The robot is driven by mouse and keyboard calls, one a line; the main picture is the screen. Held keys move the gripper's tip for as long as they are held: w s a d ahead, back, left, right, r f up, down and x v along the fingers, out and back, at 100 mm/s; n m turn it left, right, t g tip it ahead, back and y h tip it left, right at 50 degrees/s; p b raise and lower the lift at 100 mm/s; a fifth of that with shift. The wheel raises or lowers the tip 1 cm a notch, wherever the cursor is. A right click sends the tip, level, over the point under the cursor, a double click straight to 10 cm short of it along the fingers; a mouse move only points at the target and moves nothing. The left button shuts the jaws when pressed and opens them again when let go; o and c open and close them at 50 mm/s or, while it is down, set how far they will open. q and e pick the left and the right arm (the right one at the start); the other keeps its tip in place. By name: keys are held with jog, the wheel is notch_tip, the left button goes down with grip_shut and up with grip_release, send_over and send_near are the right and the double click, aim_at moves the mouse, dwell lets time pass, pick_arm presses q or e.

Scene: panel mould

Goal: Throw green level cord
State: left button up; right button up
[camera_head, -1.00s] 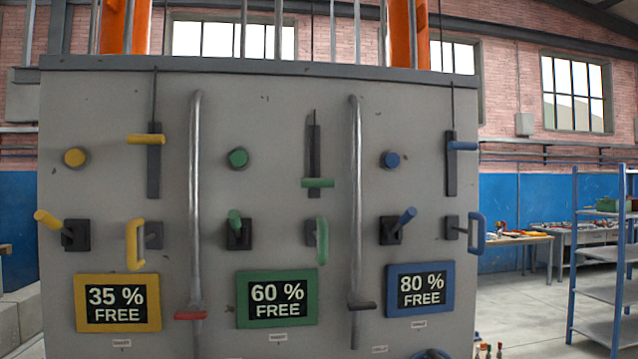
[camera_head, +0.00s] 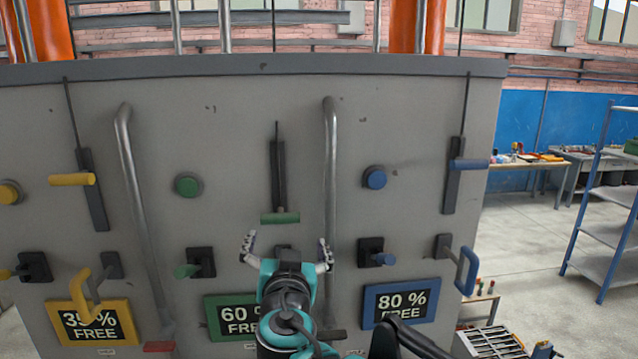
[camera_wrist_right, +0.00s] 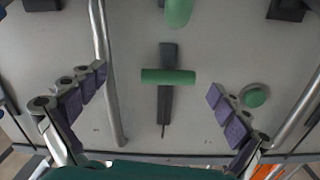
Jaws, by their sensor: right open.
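The green level cord's bar handle (camera_head: 280,217) hangs level at the lower end of a dark vertical slot on the grey panel, with a thin rod above it. My right gripper (camera_head: 287,243) is just below the bar in the head view, fingers spread wide and empty. In the right wrist view, the green bar (camera_wrist_right: 168,76) lies across the dark slot between the two open fingers (camera_wrist_right: 157,83), apart from both. My left gripper is not in view.
The green round button (camera_head: 188,186) and green lever (camera_head: 188,270) are left of the gripper. A grey vertical pipe (camera_head: 330,170) runs close on the right. The gripper partly hides the green 60 % sign (camera_head: 225,315). Yellow and blue controls flank the green ones.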

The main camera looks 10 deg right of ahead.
aim_at(280, 220)
jog(key=shift+w+a+r, duration=0.1)
jog(key=shift+a+r, duration=0.1)
jog(key=shift+r, duration=0.3)
jog(key=shift+w+a+r, duration=0.1)
jog(key=shift+a+r, duration=0.1)
jog(key=shift+r, duration=0.25)
jog(key=shift+w+a+r+y, duration=0.1)
jog(key=shift+r+y, duration=0.1)
jog(key=shift+y, duration=0.1)
jog(key=shift+w, duration=0.4)
jog(key=w+p, duration=0.1)
jog(key=w, duration=0.5)
jog(key=shift+w+f, duration=0.1)
jog(key=shift+w, duration=0.1)
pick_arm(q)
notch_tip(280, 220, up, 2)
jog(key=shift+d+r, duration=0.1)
pick_arm(e)
jog(key=shift+s, duration=0.15)
jog(key=shift+c, duration=0.3)
